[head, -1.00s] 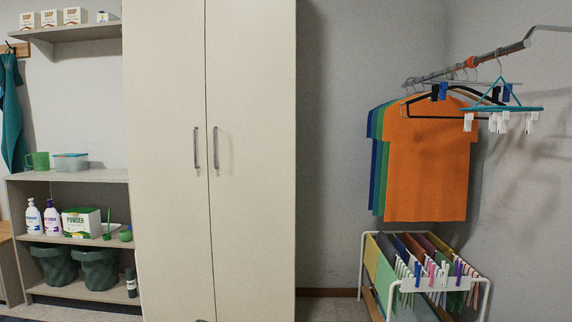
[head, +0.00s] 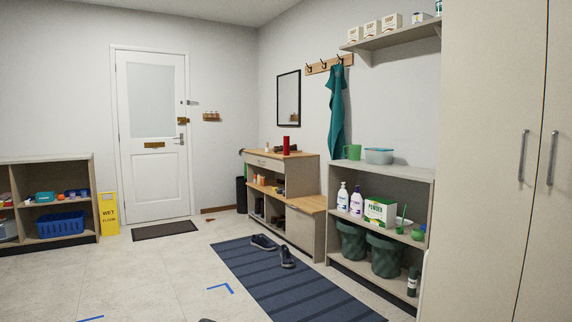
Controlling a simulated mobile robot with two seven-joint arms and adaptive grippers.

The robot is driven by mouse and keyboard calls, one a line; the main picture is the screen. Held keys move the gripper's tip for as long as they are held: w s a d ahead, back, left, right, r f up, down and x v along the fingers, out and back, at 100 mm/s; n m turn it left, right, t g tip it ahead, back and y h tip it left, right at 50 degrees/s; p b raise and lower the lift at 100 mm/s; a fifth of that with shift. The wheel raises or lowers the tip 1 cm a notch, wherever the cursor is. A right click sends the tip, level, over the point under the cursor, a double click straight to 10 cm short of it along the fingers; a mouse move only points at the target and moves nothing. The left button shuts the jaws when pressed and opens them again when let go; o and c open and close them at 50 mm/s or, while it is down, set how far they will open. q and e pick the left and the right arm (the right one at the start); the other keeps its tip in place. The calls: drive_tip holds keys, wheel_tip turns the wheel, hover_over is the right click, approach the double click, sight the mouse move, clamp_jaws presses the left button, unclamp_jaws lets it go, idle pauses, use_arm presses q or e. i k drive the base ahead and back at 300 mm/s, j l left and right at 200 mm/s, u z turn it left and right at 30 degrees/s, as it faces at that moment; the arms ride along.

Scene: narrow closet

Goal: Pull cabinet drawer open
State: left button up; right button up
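A low grey cabinet with a wooden top (head: 300,156) stands against the far wall, in the middle of the head view. A drawer (head: 263,162) with a small dark handle sits just under its top and looks shut. Below the drawer are open shelves, and a lower section with a wooden top (head: 304,203) adjoins on the right. A tall cream cabinet (head: 490,165) with two shut doors and vertical bar handles fills the right side. Neither of my grippers can be seen in the view.
A striped blue rug (head: 285,285) with dark shoes (head: 264,242) lies before the low cabinet. An open shelf unit (head: 385,168) stands between the two cabinets. A yellow wet-floor sign (head: 109,213) stands by the white door (head: 153,130). The tiled floor (head: 150,275) at left is mostly clear.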

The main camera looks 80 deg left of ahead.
sight(276, 164)
drive_tip(key=u, duration=2.8)
drive_tip(key=i+u, duration=0.4)
drive_tip(key=i, duration=0.5)
drive_tip(key=i+u, duration=0.25)
drive_tip(key=i, duration=0.6)
drive_tip(key=i+l+u, duration=0.1)
drive_tip(key=i+u, duration=0.15)
drive_tip(key=i, duration=0.55)
drive_tip(key=i+z, duration=0.1)
drive_tip(key=i, duration=0.45)
drive_tip(key=i+j+z, duration=0.15)
drive_tip(key=i, duration=0.45)
drive_tip(key=i+j+z, duration=0.1)
drive_tip(key=i, duration=0.45)
drive_tip(key=i+l+z, duration=0.1)
drive_tip(key=i+z, duration=0.35)
drive_tip(key=i, duration=0.3)
drive_tip(key=i+j+z, duration=0.1)
drive_tip(key=i+z, duration=0.4)
drive_tip(key=i, duration=0.25)
